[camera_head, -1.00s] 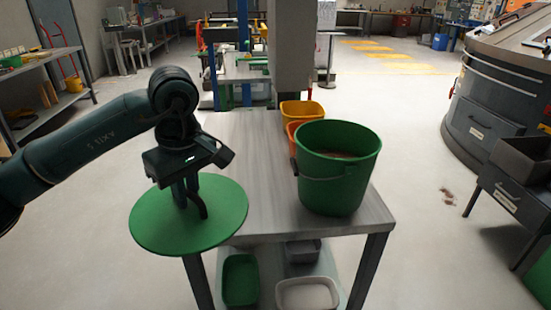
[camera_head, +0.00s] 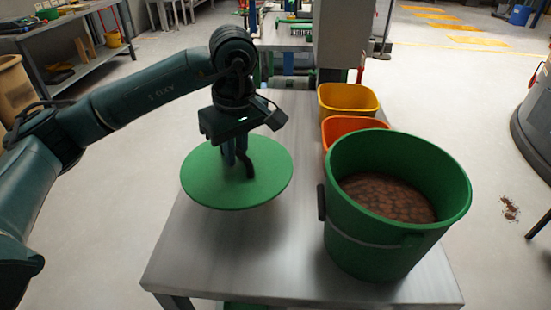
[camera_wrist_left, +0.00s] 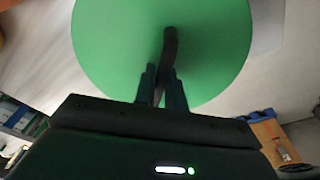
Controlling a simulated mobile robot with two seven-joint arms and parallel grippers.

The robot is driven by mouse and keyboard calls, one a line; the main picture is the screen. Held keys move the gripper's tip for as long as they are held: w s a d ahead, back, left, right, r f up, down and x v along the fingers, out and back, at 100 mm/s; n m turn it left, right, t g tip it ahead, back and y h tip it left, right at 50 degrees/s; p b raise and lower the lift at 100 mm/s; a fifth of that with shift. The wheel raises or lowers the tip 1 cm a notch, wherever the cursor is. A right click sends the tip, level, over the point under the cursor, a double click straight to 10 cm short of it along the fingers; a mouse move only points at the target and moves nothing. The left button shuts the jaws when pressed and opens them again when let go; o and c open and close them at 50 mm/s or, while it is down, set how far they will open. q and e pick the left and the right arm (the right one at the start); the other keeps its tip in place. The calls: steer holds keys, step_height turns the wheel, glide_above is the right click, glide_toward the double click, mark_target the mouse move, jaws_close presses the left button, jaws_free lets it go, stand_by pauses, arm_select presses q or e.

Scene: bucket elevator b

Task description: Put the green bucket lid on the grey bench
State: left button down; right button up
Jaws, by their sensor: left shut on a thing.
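The green bucket lid (camera_head: 212,185) is a round disc, held roughly level over the left part of the grey bench (camera_head: 235,260). My left gripper (camera_head: 240,168) is shut on the dark handle at the lid's middle. In the left wrist view the lid (camera_wrist_left: 110,45) fills the upper middle, with its curved handle between the fingers of the left gripper (camera_wrist_left: 163,85). The lid looks a little above the bench top; the exact gap is hard to judge. The green bucket (camera_head: 365,250) stands open on the bench, right of the lid, with brown lumpy contents. My right gripper is not in view.
A yellow bucket (camera_head: 348,98) and an orange bucket (camera_head: 352,128) stand behind the green bucket on the bench. A grey column (camera_head: 343,35) rises beyond them. The bench's front left area is bare. A shelf table (camera_head: 70,65) stands at the back left.

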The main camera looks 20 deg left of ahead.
mark_target(238, 152)
arm_select(q)
steer(key=f, duration=0.3)
steer(key=shift+s+f, duration=0.2)
steer(key=shift+w+f, duration=0.1)
steer(key=shift+f, duration=2.4)
steer(key=c, duration=1.5)
jaws_free()
steer(key=shift+o, duration=0.2)
steer(key=r, duration=0.8)
steer(key=d+r, duration=0.1)
steer(key=r, duration=0.3)
steer(key=shift+s+d+r, duration=0.1)
steer(key=shift+s, duration=0.25)
